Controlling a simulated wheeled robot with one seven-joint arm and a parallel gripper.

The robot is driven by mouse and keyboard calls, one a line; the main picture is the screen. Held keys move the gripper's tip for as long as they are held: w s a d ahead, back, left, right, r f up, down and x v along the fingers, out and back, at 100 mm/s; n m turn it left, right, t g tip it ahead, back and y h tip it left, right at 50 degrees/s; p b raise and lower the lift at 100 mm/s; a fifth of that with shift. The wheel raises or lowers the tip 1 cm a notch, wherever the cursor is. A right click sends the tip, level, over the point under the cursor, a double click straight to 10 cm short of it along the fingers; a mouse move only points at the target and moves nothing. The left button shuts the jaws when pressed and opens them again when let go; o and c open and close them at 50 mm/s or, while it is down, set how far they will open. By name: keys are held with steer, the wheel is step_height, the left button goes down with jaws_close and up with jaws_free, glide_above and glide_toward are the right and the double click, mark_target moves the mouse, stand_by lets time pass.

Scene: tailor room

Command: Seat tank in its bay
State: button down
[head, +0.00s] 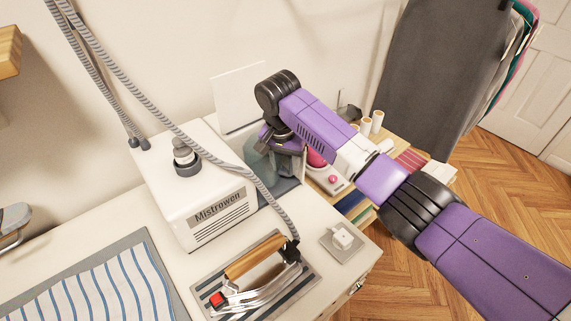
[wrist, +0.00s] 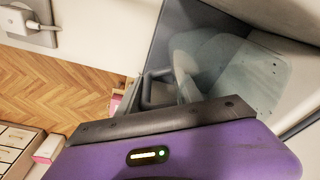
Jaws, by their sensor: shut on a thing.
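The tank (head: 257,158) is a translucent grey-green container beside the white Mistrowen steam station (head: 190,185). It stands at or in the dark grey bay (head: 281,187) on the station's right side; I cannot tell whether it is fully down. My gripper (head: 283,152) is shut on the tank, reaching it from the right, and hides much of it. In the wrist view, the clear tank (wrist: 240,72) lies just past my purple gripper body, beside a dark grey wall. The contact between fingers and tank is not clearly visible.
An iron (head: 262,275) rests on a striped pad in front of the station, and its grey hose arches close to the tank. A white plug (head: 342,238) sits on a plate at the right. A white panel (head: 240,97) stands behind. A sewing shelf is beyond my arm.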

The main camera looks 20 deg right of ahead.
steer(key=shift+f, duration=0.55)
steer(key=c, duration=1.1)
jaws_free()
steer(key=shift+o, duration=0.2)
steer(key=shift+r, duration=0.1)
step_height(320, 180, up, 11)
steer(key=s+a+p, duration=0.1)
steer(key=p, duration=0.7)
steer(key=shift+p, duration=0.35)
steer(key=shift+s, duration=0.1)
